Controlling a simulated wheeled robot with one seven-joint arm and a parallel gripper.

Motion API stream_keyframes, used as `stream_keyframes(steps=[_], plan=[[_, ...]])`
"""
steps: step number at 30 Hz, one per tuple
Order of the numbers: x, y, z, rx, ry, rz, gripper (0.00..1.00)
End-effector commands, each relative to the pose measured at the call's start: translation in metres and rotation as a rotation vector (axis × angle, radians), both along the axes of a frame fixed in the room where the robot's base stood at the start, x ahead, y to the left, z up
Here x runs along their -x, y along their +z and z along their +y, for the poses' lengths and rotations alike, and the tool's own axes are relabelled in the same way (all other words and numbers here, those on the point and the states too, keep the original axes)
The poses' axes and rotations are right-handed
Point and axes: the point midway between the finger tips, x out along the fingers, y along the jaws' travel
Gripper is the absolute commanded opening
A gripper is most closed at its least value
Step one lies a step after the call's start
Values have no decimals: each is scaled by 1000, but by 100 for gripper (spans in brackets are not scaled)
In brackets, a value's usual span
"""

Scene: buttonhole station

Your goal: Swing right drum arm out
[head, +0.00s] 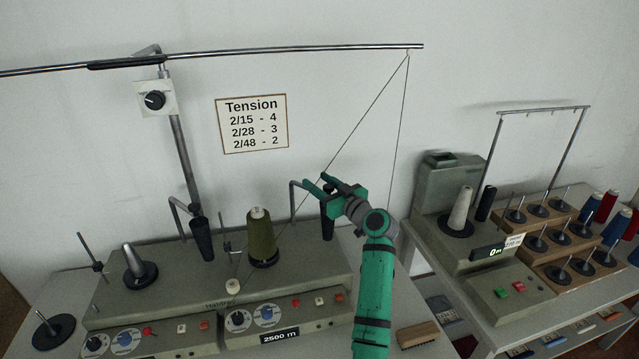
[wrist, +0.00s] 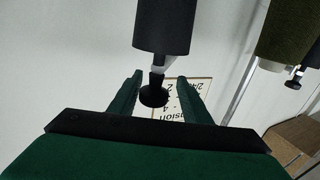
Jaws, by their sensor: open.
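The right drum arm (head: 297,200) is a bent grey metal rod rising from the back of the left-hand machine. A black drum (head: 328,228) hangs beside it, partly hidden behind my gripper (head: 313,180). In the wrist view the dark drum (wrist: 163,25) is at the top, with a pale neck and a black knob (wrist: 153,95) at its end. My gripper (wrist: 160,78) is open, and the knob appears between its two green fingers. I cannot tell whether either finger touches it.
An olive cone of yarn (head: 261,238) stands left of the drum. The left drum arm carries another black drum (head: 201,239). Thin threads run down from the overhead rail (head: 300,48) close to my gripper. A winder (head: 480,240) and spool racks stand at right.

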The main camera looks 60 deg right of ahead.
Motion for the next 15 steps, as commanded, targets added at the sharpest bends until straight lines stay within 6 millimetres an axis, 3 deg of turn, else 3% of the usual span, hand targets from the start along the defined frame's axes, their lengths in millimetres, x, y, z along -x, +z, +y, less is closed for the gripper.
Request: stream_keyframes(steps=[5,15], plan=[[18,-1,6,0,-2,-1,44],[75,-1,31,0,-3,1,44]])
